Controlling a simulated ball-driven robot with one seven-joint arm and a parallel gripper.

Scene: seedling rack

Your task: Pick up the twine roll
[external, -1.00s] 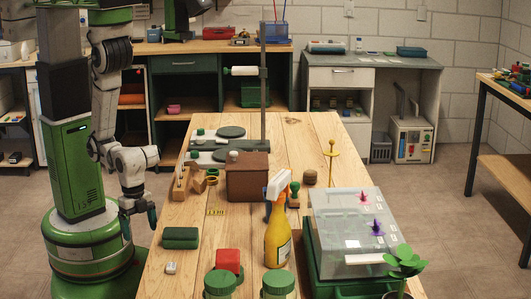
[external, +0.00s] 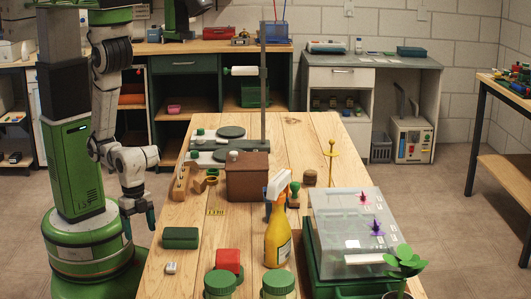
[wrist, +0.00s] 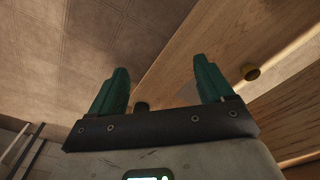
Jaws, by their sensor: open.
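A small brown roll (external: 310,177), which looks like the twine roll, sits on the wooden table (external: 300,135) right of the brown box and behind the green-handled stamp. My gripper (external: 139,221) hangs fingers down at the table's left edge, far to the left of the roll. It is open and empty. In the wrist view my gripper's two green fingers (wrist: 160,72) are spread apart with nothing held between them. I cannot make out the roll in the wrist view.
A clear-lidded green case (external: 312,270) is at the right. A green block (external: 180,238) lies near my gripper.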

